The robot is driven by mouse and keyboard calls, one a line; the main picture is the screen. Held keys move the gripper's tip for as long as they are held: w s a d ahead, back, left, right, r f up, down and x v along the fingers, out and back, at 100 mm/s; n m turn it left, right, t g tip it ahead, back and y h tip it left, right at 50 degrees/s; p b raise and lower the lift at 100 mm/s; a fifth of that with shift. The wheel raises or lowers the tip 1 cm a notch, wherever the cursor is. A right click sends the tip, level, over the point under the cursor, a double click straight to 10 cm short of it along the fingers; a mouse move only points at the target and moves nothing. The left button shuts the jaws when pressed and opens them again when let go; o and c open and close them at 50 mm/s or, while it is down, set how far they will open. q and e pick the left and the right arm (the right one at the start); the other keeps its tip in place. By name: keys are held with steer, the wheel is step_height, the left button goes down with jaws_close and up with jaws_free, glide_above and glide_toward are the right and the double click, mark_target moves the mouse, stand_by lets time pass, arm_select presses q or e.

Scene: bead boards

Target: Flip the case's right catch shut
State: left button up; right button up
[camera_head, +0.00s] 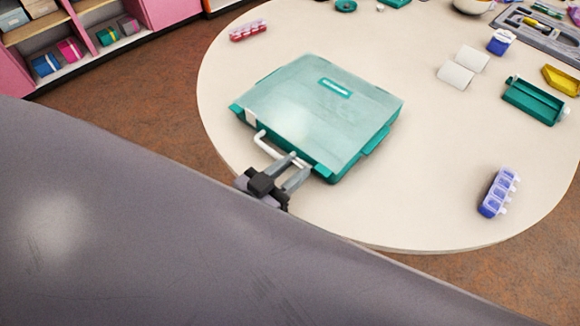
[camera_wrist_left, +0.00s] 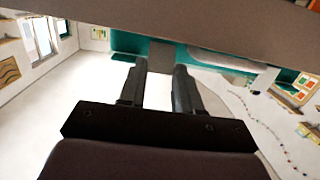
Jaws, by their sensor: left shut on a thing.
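The teal case (camera_head: 318,110) with its pale translucent lid lies flat and closed on the table. Its white handle (camera_head: 266,144) sticks out from the near edge, and its pale left catch (camera_head: 251,117) shows left of the handle. My left gripper (camera_head: 299,166) is at the near edge, just right of the handle, shut on the right catch. The fingers mostly hide that catch in the head view. In the left wrist view a greyish catch (camera_wrist_left: 161,54) shows between the fingertips, with the handle (camera_wrist_left: 235,64) to their right. My right gripper is not in view.
A purple bead box (camera_head: 498,192) stands on the right of the table (camera_head: 410,200) and a red one (camera_head: 248,31) at the far left.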

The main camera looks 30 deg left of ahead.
arm_select(q)
steer(key=o, duration=1.1)
steer(key=shift+c, duration=0.2)
steer(key=v, duration=0.7)
